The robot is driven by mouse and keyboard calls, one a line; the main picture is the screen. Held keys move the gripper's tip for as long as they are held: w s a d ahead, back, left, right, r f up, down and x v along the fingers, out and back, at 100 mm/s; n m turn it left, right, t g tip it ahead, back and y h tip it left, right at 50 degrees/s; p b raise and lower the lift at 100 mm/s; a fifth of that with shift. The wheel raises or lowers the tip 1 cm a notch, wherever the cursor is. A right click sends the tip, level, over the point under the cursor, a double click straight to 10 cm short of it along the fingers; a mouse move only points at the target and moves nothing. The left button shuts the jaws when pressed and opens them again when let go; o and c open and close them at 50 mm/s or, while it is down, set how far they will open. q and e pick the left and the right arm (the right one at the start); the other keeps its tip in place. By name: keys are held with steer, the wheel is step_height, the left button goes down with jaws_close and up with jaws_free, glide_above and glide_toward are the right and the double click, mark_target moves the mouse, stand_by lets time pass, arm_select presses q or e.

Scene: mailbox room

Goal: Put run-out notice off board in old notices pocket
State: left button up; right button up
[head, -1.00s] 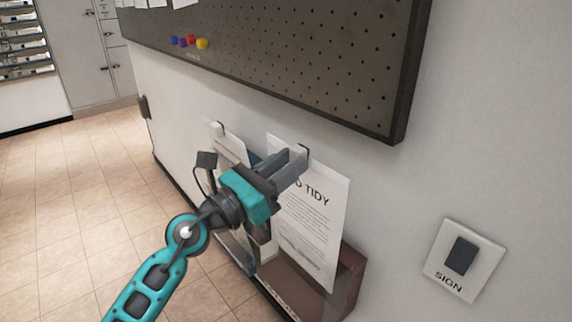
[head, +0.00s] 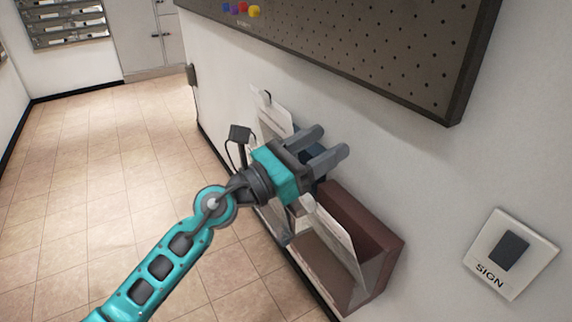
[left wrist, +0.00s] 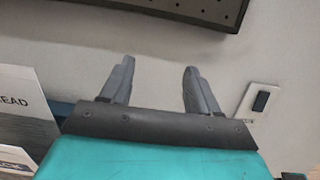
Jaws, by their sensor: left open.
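The white notice (head: 338,232), whose heading ended in "TIDY" a second ago, now stands tilted in the dark red-brown wall pocket (head: 378,238). Its lower part is inside the pocket and its text is not legible now. I cannot read a label on this pocket. My left gripper (head: 332,142) is open and empty, above the notice and close to the wall. The left wrist view shows its two fingers (left wrist: 159,68) apart with only wall between them. My right gripper is not in view.
Another white sheet (head: 272,118) stands left of my gripper; a sheet reading "EAD" (left wrist: 22,102) shows in the left wrist view by a blue edge. The dark pegboard (head: 400,45) with coloured pins hangs above. A "SIGN" switch plate (head: 511,254) is at right.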

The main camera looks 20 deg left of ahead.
arm_select(q)
steer(key=v, duration=1)
steer(key=shift+s, duration=0.2)
